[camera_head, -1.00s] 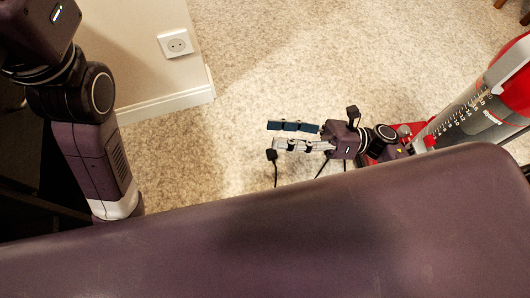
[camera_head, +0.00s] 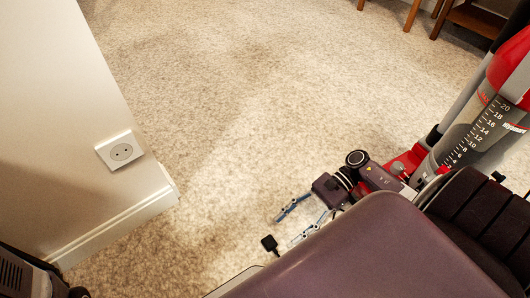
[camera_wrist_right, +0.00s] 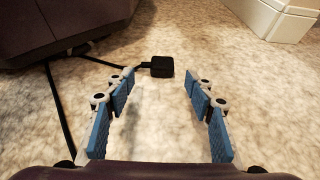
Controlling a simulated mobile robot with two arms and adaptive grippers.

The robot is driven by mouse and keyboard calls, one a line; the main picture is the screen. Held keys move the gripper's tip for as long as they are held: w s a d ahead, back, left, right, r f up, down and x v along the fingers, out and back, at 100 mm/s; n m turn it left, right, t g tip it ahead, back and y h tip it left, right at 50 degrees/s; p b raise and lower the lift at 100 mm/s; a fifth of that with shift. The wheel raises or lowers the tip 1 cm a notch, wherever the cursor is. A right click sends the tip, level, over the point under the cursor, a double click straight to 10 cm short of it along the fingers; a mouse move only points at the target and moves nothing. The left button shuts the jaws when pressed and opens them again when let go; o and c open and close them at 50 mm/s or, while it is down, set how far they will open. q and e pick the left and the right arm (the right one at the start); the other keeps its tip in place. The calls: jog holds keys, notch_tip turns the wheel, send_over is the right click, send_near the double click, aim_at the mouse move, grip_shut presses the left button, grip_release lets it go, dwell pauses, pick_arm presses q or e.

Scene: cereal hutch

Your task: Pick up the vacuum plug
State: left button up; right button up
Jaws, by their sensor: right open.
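The vacuum plug (camera_head: 269,243) is a small black block on the carpet, left of my right gripper in the head view. In the right wrist view the plug (camera_wrist_right: 158,66) lies ahead of the fingertips, nearer the left finger, with its black cord running off to the left. My right gripper (camera_head: 303,221) is low over the carpet, open and empty. Its two blue-padded fingers (camera_wrist_right: 159,92) are spread wide, and the plug is beyond them, apart from both. My left gripper is not in view; only a piece of my left arm shows at the lower left.
The red and grey vacuum (camera_head: 482,125) stands at the right, close to my right arm. A wall with a white outlet (camera_head: 121,151) and baseboard (camera_head: 115,228) is at the left. Wooden furniture legs (camera_head: 425,12) are at the top right. The carpet between is clear.

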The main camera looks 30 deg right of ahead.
aim_at(273, 239)
jog(key=b+x, duration=0.3)
jog(key=x, duration=0.2)
jog(key=shift+w+a, duration=0.15)
jog(key=shift+w, duration=0.05)
jog(key=shift+a, duration=0.3)
jog(key=shift+c, duration=0.2)
jog(key=c, duration=1.2)
